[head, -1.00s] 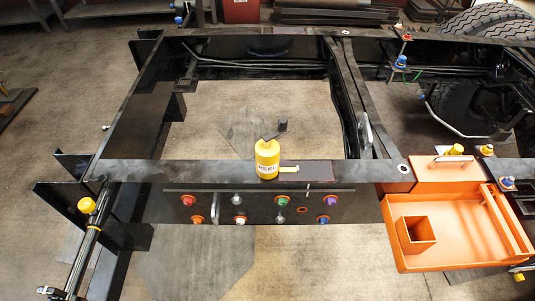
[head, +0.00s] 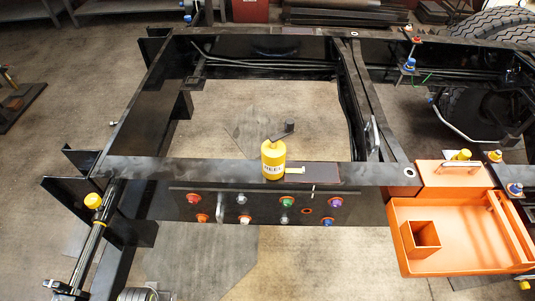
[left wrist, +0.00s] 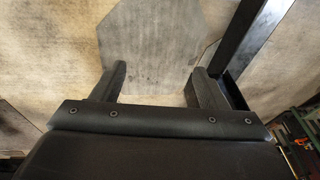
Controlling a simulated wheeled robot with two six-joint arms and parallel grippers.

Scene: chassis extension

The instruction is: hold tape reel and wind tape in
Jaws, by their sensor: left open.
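The tape reel (head: 273,163) is a yellow upright cylinder with a label, standing on the near rail of the black frame. A dark crank with a knob (head: 289,127) sits on its top. The reel is not in that view. My right gripper is in neither view.
The black chassis frame (head: 130,168) has a side plate with several coloured bolts (head: 287,201). An orange tray (head: 470,258) with a square cup (head: 420,238) hangs at the right. The floor inside the frame is clear.

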